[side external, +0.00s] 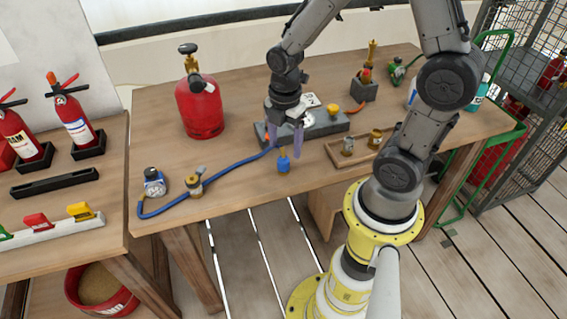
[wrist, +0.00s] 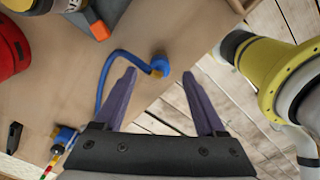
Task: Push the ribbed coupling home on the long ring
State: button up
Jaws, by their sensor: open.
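My gripper (side external: 284,140) is open and empty, with its purple fingers pointing down over the front of the workbench. In the wrist view its fingertips (wrist: 159,74) are spread apart. A blue fitting with a brass-coloured part (wrist: 160,67) shows between and just beyond them, near the table edge; it also shows below the fingers in the side view (side external: 283,163). A blue hose (side external: 225,172) runs left from near it; the wrist view shows the hose too (wrist: 103,80). I cannot tell which fitting is the ribbed coupling or the long ring.
A grey block (side external: 325,130) stands behind my gripper. A wooden tray (side external: 339,158) with two small metal fittings lies to its right. A red cylinder (side external: 201,108) stands back left. A gauge (side external: 154,182) and a brass valve (side external: 195,186) stand front left. The middle-left tabletop is mostly clear.

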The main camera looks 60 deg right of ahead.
aim_at(283, 157)
jog(key=shift+f, duration=0.15)
jog(key=shift+a+f, duration=0.2)
jog(key=shift+f, duration=1.1)
jog(key=shift+a+f, duration=0.15)
jog(key=shift+f, duration=1.1)
jog(key=shift+c, duration=0.3)
grip_shut()
